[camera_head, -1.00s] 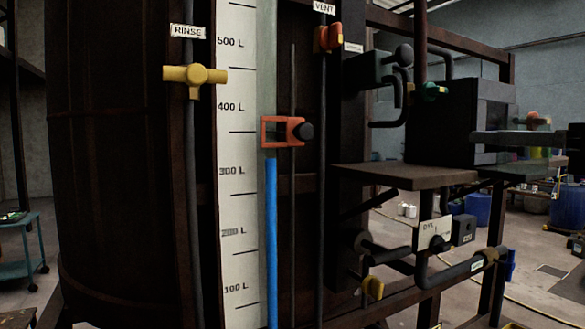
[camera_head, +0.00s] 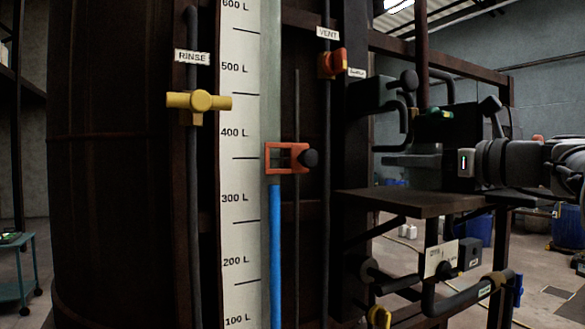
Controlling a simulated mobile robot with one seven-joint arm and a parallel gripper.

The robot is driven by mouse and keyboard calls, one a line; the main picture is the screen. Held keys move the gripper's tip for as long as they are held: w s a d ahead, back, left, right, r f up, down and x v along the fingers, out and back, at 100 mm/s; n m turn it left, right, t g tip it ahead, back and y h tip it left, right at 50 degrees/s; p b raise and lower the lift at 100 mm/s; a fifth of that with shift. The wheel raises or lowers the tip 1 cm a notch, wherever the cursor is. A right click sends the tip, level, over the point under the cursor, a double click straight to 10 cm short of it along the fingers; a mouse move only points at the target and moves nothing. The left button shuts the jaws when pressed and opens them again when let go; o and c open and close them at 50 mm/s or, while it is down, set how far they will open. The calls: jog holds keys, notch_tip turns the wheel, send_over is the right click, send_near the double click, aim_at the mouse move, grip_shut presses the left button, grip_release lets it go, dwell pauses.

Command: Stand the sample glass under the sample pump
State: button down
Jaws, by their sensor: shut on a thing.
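The sample pump (camera_head: 377,95) is a dark block with a round black knob and a bent black spout, on the post right of the vat. A brown shelf (camera_head: 425,204) juts out below it. My gripper (camera_head: 398,156) reaches in from the right, its grey fingers pointing left, above the shelf and below the spout. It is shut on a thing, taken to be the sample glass. I cannot make out the glass clearly against the dark fingers and background, nor whether it touches the shelf.
The vat's level scale (camera_head: 240,170) has a blue column and an orange slider (camera_head: 287,158). A yellow rinse valve (camera_head: 199,102) and a red vent valve (camera_head: 331,64) are on the vat. Pipes and a switch plate (camera_head: 440,258) sit below the shelf. A teal cart (camera_head: 20,290) stands left.

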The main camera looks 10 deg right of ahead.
aim_at(441, 171)
jog(key=x, duration=0.4)
jog(key=shift+f, duration=0.75)
jog(key=shift+s, duration=0.1)
grip_release()
jog(key=shift+f, duration=0.1)
jog(key=v, duration=1.2)
jog(key=shift+b, duration=0.3)
